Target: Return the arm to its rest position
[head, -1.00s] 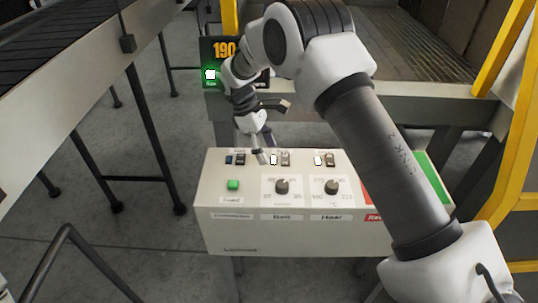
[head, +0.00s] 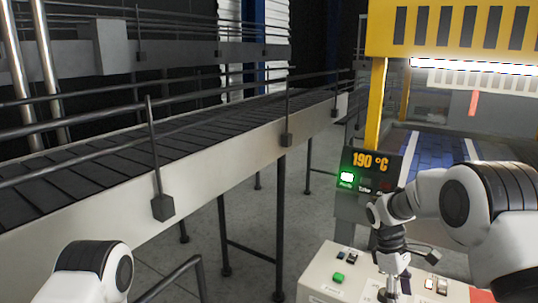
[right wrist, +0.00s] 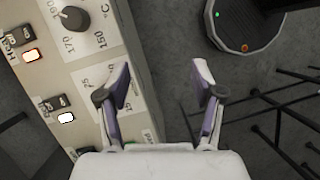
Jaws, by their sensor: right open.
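My right arm reaches in from the right in the head view. Its gripper (head: 391,287) points down over the white control panel (head: 318,272), partly cut off by the picture's bottom edge. In the right wrist view the gripper (right wrist: 162,82) is open, with nothing between its fingers. The left finger overlaps the edge of the panel there, and the right finger is over the grey floor. I cannot tell its height above the panel. My left gripper is out of view; only a white link of mine shows at the lower left in the head view.
A display (head: 370,172) behind the panel reads 190 °C, with a green light lit. The panel carries a green button (head: 338,277), a knob (right wrist: 72,17) and lit switches. A conveyor (head: 170,165) runs along the left; a yellow-framed machine (head: 450,30) stands at right.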

